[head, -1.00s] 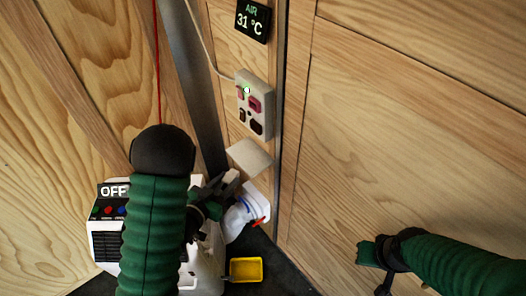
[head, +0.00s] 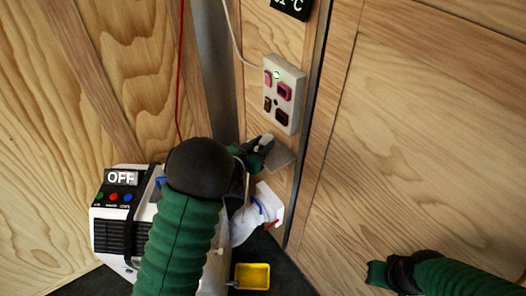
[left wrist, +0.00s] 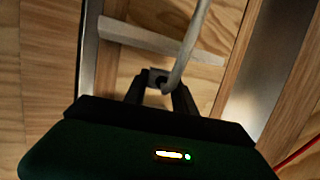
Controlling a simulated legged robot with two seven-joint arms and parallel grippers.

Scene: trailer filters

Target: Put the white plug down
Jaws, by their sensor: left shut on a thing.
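My left gripper (head: 262,146) is at the small grey shelf (head: 281,157) on the wall, below the socket panel. It is shut on a small plug, which my fingers mostly hide in the head view. In the left wrist view the fingertips (left wrist: 158,80) close around the plug's dark end, and a pale cable (left wrist: 190,45) runs up from it. The plug's white body is not clear there. The shelf shows as a pale bar (left wrist: 150,36) just beyond the fingertips. I cannot tell whether the plug touches it. My right gripper (head: 377,274) is low at the right, its jaws unclear.
The socket panel (head: 285,93) with pink and dark sockets is above the shelf. A white machine marked OFF (head: 122,178) stands at the left. A white duct (head: 243,222) and a yellow tray (head: 252,276) are below. A red cord (head: 180,70) hangs at the back.

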